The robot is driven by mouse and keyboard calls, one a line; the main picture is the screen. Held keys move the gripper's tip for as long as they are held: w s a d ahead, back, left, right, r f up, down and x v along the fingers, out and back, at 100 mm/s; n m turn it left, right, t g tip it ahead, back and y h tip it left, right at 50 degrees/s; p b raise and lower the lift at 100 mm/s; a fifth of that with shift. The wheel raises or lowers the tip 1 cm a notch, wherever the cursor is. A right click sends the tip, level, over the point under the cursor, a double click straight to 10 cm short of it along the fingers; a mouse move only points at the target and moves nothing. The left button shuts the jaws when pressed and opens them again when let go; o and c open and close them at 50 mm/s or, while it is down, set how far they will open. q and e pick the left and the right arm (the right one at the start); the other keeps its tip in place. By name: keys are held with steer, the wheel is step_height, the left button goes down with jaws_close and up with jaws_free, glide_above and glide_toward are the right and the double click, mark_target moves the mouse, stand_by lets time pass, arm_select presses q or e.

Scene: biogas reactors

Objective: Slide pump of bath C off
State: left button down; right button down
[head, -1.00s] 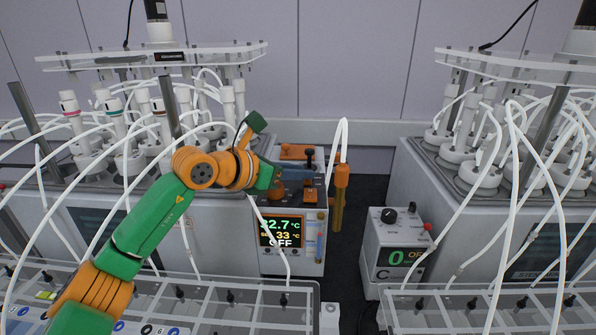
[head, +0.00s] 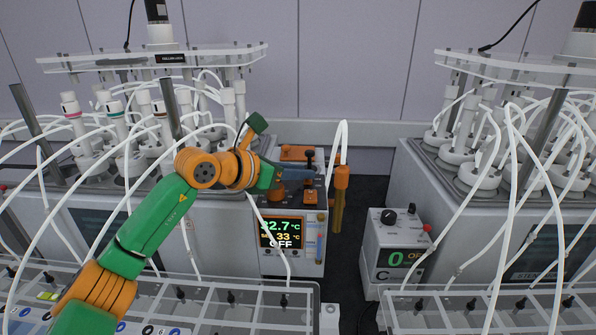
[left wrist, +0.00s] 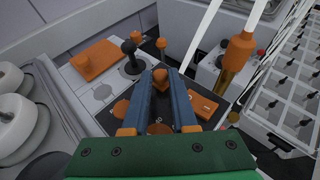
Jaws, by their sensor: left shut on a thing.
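A grey bath unit (head: 292,262) stands mid-view in the head view. Its display (head: 282,232) reads 32.7 °C, 33 and OFF. My left gripper (head: 308,176) is over its top face, coming in from the left. The fingers and arm cover part of the panel, and the knob is hard to make out in the head view. I cannot read a pump label there. My right gripper is not in view.
A black knob (left wrist: 132,62), an orange plate (left wrist: 97,58) and an upright orange-and-brass cylinder (head: 341,190) are close to the fingers. A small box marked C (head: 394,250) stands to the right. Reactor stations with looping white tubes flank the gap; clear-lidded racks lie in front.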

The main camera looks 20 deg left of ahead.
arm_select(q)
steer(key=shift+w+a+r+p, duration=0.2)
steer(key=shift+w+p, duration=0.1)
steer(key=shift+w, duration=0.35)
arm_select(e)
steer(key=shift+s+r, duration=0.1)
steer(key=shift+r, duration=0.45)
arm_select(q)
steer(key=c, duration=0.8)
jaws_free()
steer(key=shift+o, duration=0.6)
steer(key=shift+w+f, duration=0.15)
steer(key=shift+w, duration=0.05)
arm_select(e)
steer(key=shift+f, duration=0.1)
arm_select(q)
steer(key=b+v, duration=0.3)
steer(key=v, duration=0.4)
steer(key=shift+s, duration=0.1)
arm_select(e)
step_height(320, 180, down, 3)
